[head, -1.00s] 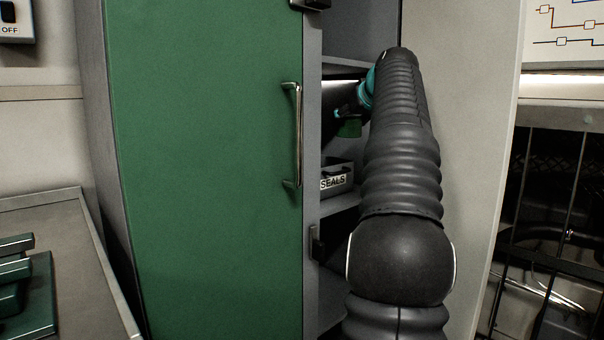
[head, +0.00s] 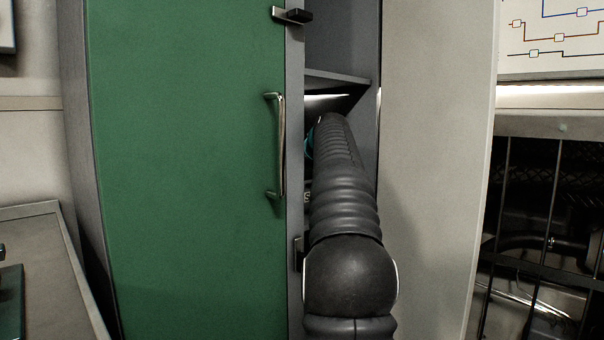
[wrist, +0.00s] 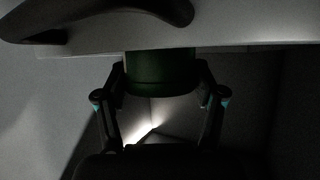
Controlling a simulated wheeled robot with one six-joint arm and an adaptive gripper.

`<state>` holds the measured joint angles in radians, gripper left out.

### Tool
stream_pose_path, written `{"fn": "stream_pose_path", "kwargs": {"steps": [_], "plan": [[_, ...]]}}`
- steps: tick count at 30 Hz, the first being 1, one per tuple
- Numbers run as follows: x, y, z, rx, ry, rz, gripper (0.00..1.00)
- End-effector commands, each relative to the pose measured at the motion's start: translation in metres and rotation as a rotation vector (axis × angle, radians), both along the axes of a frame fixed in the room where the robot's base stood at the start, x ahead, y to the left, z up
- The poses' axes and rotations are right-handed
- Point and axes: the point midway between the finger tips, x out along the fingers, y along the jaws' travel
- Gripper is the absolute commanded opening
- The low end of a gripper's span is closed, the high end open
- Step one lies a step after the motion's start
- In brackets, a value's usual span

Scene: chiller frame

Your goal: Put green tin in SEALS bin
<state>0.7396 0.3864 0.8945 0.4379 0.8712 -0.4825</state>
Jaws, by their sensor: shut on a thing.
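In the wrist view the green tin (wrist: 160,72) sits between the two fingers of my gripper (wrist: 161,80), which is shut on it. The tin is dark in the dim light. In the head view my arm reaches into the open cabinet, and it hides the gripper's fingers and the tin. Only a sliver of the SEALS bin (head: 307,198) shows at the left of my arm, on a shelf inside the cabinet. I cannot tell from these views whether the tin is over the bin.
The green cabinet door (head: 190,170) with its metal handle (head: 279,145) stands left of the narrow opening. A pale panel (head: 430,170) bounds it on the right. A shelf (head: 338,77) lies above my arm. A pale surface (wrist: 230,36) crosses the top of the wrist view.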

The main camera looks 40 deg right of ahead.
Motion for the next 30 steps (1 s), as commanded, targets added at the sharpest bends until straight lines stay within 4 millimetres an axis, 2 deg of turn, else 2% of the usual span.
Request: {"fn": "stream_pose_path", "kwargs": {"steps": [2, 27, 28, 30], "plan": [[-0.001, 0.0, -0.005, 0.0, 0.0, 0.0, 0.31], [0.0, 0.0, -0.017, 0.0, -0.001, 0.0, 0.31], [0.0, 0.0, -0.017, 0.001, 0.0, 0.0, 0.76], [0.0, 0.0, -0.017, 0.001, 0.0, 0.0, 0.94]]}}
